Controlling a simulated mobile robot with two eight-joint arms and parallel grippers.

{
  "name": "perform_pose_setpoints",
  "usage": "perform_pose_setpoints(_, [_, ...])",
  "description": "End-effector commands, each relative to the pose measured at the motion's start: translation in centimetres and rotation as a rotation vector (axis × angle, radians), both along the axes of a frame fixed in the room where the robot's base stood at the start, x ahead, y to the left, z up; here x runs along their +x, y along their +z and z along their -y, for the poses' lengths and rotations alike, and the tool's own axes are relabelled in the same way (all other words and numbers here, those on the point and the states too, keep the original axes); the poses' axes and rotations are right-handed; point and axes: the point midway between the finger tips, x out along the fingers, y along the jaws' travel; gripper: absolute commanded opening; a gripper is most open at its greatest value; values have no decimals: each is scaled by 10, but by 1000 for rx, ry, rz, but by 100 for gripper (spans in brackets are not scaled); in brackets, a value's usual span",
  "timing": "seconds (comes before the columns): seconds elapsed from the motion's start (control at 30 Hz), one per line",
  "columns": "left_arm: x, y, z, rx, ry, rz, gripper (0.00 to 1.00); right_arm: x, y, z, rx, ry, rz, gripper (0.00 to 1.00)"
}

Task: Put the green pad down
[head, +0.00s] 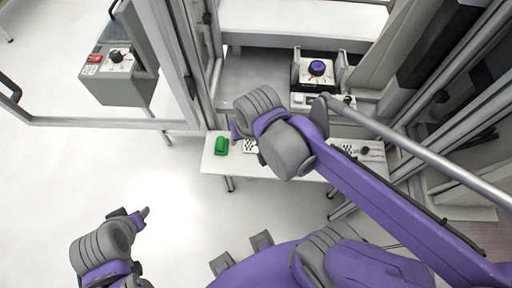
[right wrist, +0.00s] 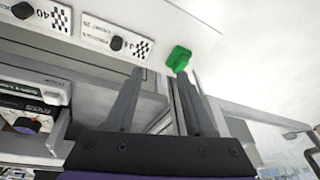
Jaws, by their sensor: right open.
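The green pad (head: 221,146) lies on the left end of a narrow white table in the head view. It also shows in the right wrist view (right wrist: 179,58), just beyond the tip of the right-hand finger. My right gripper (right wrist: 160,74) is open, with nothing between its fingers. In the head view its fingers are mostly hidden behind my wrist, just right of the pad. Whether a finger touches the pad cannot be told. My left gripper (head: 143,214) is at the lower left, away from the table, and its jaw opening is unclear.
The white table (head: 210,163) also bears small labelled plates with black knobs and checker patterns (head: 251,146). Behind it stands a box with a purple round button (head: 317,68). A grey control box (head: 120,75) is at the upper left. Metal frame posts (head: 188,60) stand close behind the pad.

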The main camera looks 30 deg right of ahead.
Motion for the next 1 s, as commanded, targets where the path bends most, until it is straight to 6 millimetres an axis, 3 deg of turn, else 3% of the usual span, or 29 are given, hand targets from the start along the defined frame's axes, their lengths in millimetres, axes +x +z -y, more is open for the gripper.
perform_pose_setpoints(0.1, [0, 0, 0, 0, 0, 0, 50, -27, -12, 12, -44, 98, 94, 54])
perform_pose_setpoints(0.3, [0, 0, 0, 0, 0, 0, 50, -46, -24, 21, -99, 193, 177, 54])
perform_pose_setpoints(1.0, [0, 0, 0, 0, 0, 0, 50, -47, -25, 21, -105, 205, 185, 54])
